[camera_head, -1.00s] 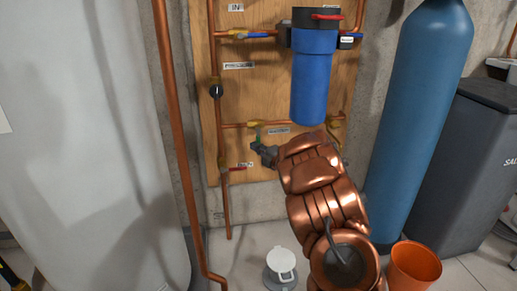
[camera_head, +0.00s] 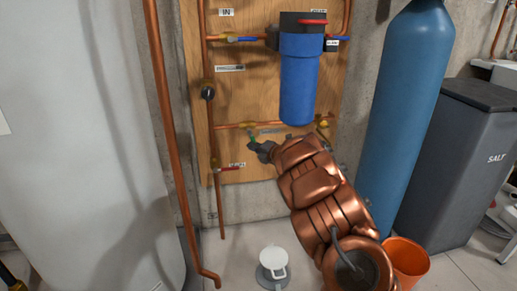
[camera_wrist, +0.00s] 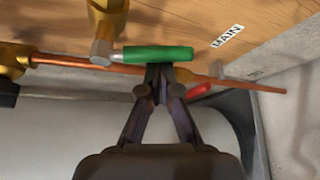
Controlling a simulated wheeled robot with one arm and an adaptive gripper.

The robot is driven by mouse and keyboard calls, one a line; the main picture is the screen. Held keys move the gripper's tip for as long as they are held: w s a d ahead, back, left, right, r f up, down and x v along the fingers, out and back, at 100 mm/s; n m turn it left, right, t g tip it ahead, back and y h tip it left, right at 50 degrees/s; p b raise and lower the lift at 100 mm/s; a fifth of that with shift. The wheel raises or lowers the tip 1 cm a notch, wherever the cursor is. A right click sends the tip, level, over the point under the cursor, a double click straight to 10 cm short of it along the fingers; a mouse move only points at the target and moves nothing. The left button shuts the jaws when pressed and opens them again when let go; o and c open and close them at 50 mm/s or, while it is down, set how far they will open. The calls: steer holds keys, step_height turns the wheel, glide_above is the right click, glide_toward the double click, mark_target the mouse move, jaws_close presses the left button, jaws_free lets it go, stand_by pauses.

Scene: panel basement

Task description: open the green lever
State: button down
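The green lever (camera_wrist: 158,54) lies across the upper middle of the wrist view, joined at its left end to a brass valve (camera_wrist: 107,18). In the head view the lever (camera_head: 252,140) is a small green piece under the copper pipe on the wooden board. My gripper (camera_wrist: 160,72) has its two fingers drawn together, with the tips at the lever's lower edge, touching it or very close. The very ends of the tips are hidden by the lever. In the head view my gripper (camera_head: 254,147) is beside the lever, in front of the board.
A red lever (camera_head: 230,168) sits lower left on the board. A blue filter housing (camera_head: 299,85) hangs above my arm. A tall blue tank (camera_head: 403,110) and an orange bucket (camera_head: 407,262) stand to the right. A white tank (camera_head: 70,150) fills the left.

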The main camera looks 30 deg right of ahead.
steer(key=shift+s+d+r+n+g+h+p, duration=0.3)
steer(key=shift+d+r+n+g+h+p, duration=0.25)
steer(key=shift+d+n, duration=0.2)
steer(key=shift+s+d+r+n+g+h+p, duration=0.3)
steer(key=shift+d+n+g+h+p, duration=0.15)
steer(key=shift+d+n+p, duration=0.25)
steer(key=shift+d+r, duration=0.15)
